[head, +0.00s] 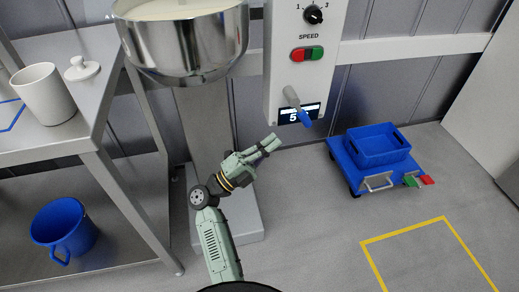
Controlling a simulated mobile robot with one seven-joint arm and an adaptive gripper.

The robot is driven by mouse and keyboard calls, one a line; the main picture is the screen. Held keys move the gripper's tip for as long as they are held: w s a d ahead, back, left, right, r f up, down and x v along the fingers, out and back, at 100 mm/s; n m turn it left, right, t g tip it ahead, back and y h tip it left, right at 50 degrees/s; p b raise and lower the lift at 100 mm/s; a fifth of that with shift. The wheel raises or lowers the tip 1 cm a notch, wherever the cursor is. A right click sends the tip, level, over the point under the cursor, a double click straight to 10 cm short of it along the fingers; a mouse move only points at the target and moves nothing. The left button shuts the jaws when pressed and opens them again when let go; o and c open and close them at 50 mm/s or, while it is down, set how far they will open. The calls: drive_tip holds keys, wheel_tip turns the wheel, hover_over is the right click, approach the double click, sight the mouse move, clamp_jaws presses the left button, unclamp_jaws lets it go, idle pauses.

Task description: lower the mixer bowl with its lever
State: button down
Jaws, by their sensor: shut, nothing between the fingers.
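The steel mixer bowl (188,42) is at the top left of the head view, with pale contents in it and its top cut off by the frame. The lever (296,103) sticks out from the lower front of the white mixer column (307,60). It has a grey shaft and a blue tip (304,117) pointing down to the right. My gripper (270,144) is below and left of the lever, apart from it. Its fingers are closed with nothing between them, pointing up to the right.
A steel table (92,105) at left carries a white pot (49,94) and a lid (82,69); a blue jug (63,228) is on its lower shelf. A blue crate (378,147) sits on a blue cart (350,167) at right. The yellow-marked floor is clear.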

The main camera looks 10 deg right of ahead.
sight(299, 108)
drive_tip(key=p+x, duration=0.1)
drive_tip(key=x, duration=0.6)
drive_tip(key=shift+p, duration=0.4)
drive_tip(key=shift+d+f+b, duration=0.1)
drive_tip(key=shift+d+b, duration=0.05)
drive_tip(key=shift+b, duration=0.45)
